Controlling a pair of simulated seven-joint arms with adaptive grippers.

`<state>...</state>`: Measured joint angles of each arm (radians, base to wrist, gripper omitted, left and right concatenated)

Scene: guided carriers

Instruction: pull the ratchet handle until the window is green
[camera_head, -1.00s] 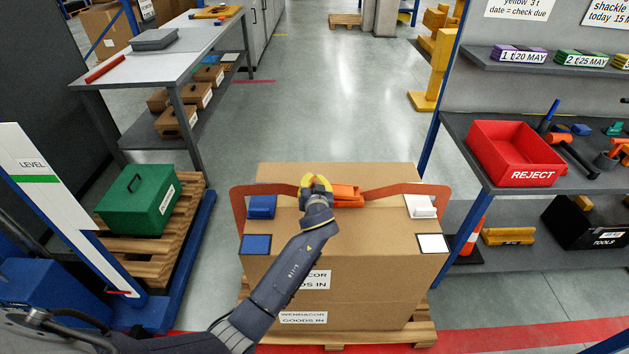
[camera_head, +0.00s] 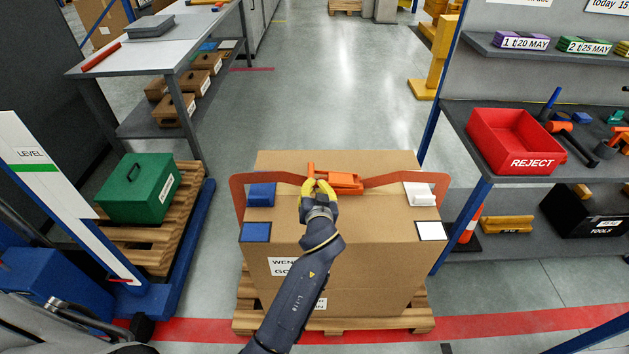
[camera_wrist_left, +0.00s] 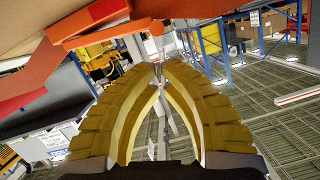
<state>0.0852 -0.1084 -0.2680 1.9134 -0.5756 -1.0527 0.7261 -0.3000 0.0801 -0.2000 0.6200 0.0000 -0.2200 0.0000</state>
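The orange ratchet (camera_head: 345,181) sits on top of the large carton (camera_head: 380,240), in line with the orange-red strap (camera_head: 400,178). A short orange handle part (camera_head: 310,169) stands up at its left end. My left gripper (camera_head: 318,184) is at this end, its yellow fingertips just in front of the handle. In the left wrist view, its fingertips (camera_wrist_left: 158,66) are close together, and an orange bar with a rounded end (camera_wrist_left: 157,28) shows above them. I cannot tell whether they grip it. No ratchet window can be made out. My right gripper is out of view.
Blue (camera_head: 261,195) and white (camera_head: 420,194) corner pieces lie under the strap. The carton stands on a wooden pallet (camera_head: 380,325). A green box (camera_head: 138,188) and a LEVEL post (camera_head: 40,180) with a green band are left. A shelf with a red REJECT bin (camera_head: 512,142) is right.

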